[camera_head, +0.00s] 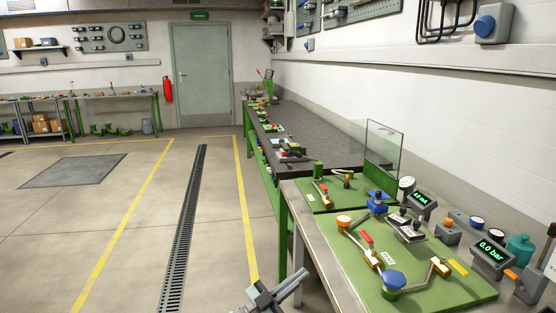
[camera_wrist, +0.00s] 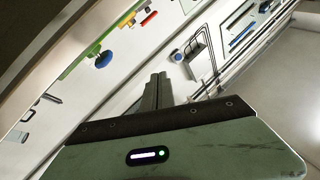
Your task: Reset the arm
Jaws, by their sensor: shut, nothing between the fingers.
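My gripper (camera_wrist: 158,76) is shut and empty in the wrist view. Its two dark fingers lie together and point away from the camera, over a pale green housing with a small lit display. In the head view my gripper (camera_head: 302,275) shows at the bottom edge, in front of the bench's near left corner. It appears clear of the bench and touches nothing that I can see. Most of my arm is out of the picture.
A bench with a green board (camera_head: 440,288) carries valves, a blue knob (camera_head: 393,279) and a gauge reading 0.0 bar (camera_head: 490,252). A glass panel (camera_head: 384,143) stands upright farther back. The floor left of the bench is open, with a drain grate (camera_head: 185,225).

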